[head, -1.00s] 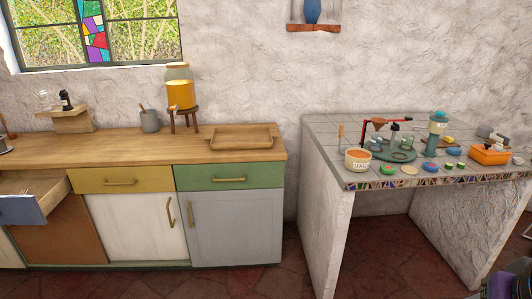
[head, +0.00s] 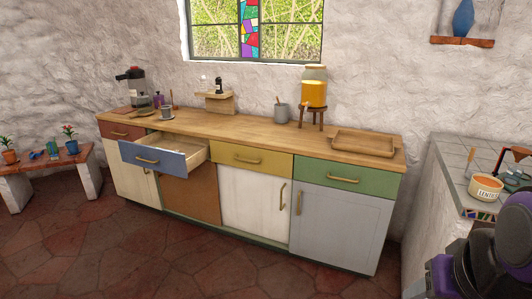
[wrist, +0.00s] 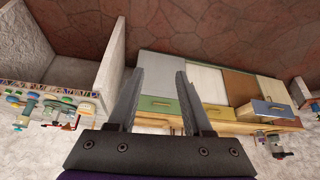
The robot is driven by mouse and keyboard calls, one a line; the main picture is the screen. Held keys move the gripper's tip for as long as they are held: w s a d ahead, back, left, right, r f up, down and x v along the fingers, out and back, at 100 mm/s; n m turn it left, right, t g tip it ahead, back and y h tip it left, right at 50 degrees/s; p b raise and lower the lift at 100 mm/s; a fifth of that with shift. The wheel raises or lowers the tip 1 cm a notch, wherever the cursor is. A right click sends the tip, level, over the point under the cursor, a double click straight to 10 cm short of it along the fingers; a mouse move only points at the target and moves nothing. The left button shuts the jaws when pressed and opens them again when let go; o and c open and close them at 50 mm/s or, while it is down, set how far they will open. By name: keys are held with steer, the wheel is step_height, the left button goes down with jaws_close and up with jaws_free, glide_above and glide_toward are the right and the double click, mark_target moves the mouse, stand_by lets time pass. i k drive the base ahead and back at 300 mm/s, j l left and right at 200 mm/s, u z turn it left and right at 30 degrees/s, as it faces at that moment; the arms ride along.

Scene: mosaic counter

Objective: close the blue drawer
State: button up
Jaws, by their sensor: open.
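The blue drawer (head: 154,159) sticks out from the wooden-topped cabinet, left of the yellow drawer, with a brass handle on its front. Its pale wooden inside shows in the head view. The blue drawer also shows in the wrist view (wrist: 270,108), at the right, pulled out. My gripper (wrist: 160,77) is open and empty, its two fingers apart in front of the cabinet at a distance, well away from the blue drawer. The gripper's fingers do not show in the head view; part of my arm fills the lower right.
The yellow drawer (head: 250,160) and green drawer (head: 345,178) are flush with the cabinet. A mosaic counter (head: 450,170) stands at the right. A low bench (head: 78,158) with potted plants is at the left. The tiled floor (head: 130,250) before the cabinet is clear.

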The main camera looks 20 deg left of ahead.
mark_target(193, 151)
steer(key=u, duration=1.3)
steer(key=i+u, duration=0.2)
steer(key=i+l, duration=0.15)
steer(key=i, duration=0.4)
steer(key=i+l, duration=0.1)
steer(key=i, duration=0.45)
steer(key=i+l, duration=0.15)
steer(key=i, duration=0.4)
steer(key=i+l, duration=0.1)
steer(key=i, duration=0.45)
steer(key=u, duration=0.05)
